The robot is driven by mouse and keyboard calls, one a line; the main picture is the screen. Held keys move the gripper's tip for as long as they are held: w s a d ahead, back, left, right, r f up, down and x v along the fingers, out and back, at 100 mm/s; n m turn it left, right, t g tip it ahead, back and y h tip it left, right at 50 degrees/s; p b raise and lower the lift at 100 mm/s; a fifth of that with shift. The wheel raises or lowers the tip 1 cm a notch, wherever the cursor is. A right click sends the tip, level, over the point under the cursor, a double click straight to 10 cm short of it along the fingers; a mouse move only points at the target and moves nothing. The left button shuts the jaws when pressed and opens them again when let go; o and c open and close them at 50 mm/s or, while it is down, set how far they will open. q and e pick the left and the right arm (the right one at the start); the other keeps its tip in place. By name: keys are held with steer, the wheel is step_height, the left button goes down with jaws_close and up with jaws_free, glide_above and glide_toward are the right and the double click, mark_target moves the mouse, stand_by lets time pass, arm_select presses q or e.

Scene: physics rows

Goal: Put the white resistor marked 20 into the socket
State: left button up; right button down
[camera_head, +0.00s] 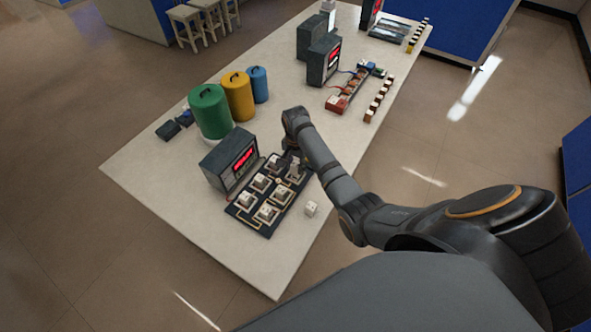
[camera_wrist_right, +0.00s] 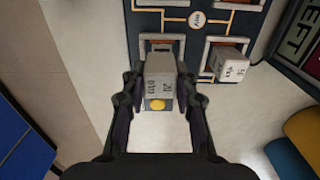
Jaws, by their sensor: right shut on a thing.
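My right gripper (camera_wrist_right: 162,98) is shut on a white resistor block (camera_wrist_right: 161,72) in the right wrist view. Its dark lettering is turned and small; it seems to include a 20, and a yellow dot shows below it. The held block is in front of an orange-edged socket (camera_wrist_right: 163,38) on the dark circuit board, partly covering it. I cannot tell whether it is seated. In the head view, the right gripper (camera_head: 294,158) is over the far right part of the board (camera_head: 236,208), its fingers partly hidden. My left gripper is not in view.
Several white blocks, one of them here (camera_head: 247,199), stand on the board. A loose white block (camera_head: 312,208) lies on the table to its right. A dark meter with red display (camera_head: 231,159) stands left of the board. Green (camera_head: 209,112) and yellow (camera_head: 238,97) canisters stand behind.

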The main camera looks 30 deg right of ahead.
mark_target(296, 170)
steer(key=shift+w+f, duration=0.2)
steer(key=shift+f, duration=1.55)
steer(key=shift+f, duration=0.15)
steer(key=c, duration=1)
jaws_free()
step_height(296, 170, up, 12)
steer(key=shift+r+b, duration=0.2)
steer(key=shift+b, duration=0.25)
